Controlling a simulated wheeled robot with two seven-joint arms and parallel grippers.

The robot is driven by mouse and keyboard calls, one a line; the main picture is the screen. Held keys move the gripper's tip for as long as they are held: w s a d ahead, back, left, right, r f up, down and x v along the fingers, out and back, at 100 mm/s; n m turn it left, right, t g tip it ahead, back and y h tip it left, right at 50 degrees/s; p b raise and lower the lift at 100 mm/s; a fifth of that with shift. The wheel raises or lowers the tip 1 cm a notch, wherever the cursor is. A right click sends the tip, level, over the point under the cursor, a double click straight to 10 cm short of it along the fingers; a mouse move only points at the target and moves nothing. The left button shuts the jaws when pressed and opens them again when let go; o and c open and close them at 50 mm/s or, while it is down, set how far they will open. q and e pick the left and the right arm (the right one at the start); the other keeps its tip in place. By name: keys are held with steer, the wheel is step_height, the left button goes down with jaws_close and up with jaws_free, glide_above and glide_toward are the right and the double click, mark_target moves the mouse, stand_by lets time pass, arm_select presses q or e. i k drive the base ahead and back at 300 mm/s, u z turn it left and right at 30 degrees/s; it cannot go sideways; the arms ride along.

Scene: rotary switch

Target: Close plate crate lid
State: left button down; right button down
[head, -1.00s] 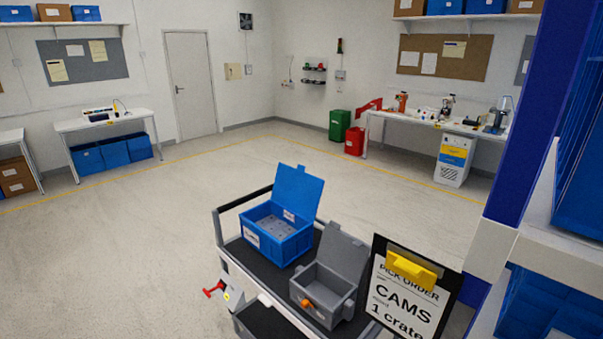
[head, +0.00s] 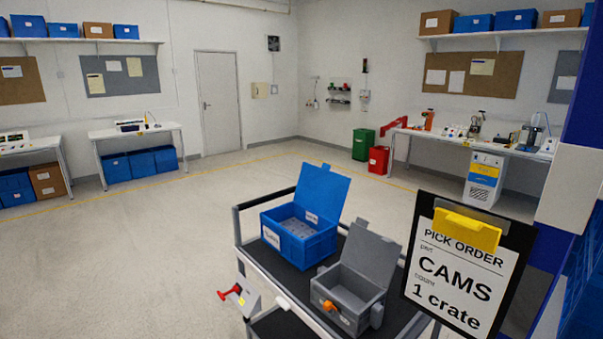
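A blue crate (head: 318,247) stands on the cart with its blue lid (head: 322,190) swung up and open at the back. Its inside shows a grey surface with rows of small marks. A white label on its front is too small to read surely. A smaller grey box (head: 345,304) with an orange latch (head: 330,307) stands to its right, its grey lid (head: 370,255) also up and open. I cannot tell from the labels which one is the plate crate. Neither of my grippers is in view.
The cart's black top (head: 290,276) holds both boxes. A clipboard reading "PICK ORDER CAMS 1 crate" (head: 462,270) stands at the right. A red handle (head: 231,292) sticks out at the cart's left. Blue shelving fills the right edge. Open floor (head: 120,260) lies left.

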mark_target(323, 191)
steer(key=u, duration=1.2)
steer(key=i, duration=4.75)
steer(key=u, duration=3.35)
steer(key=k, duration=2.55)
steer(key=u, duration=0.05)
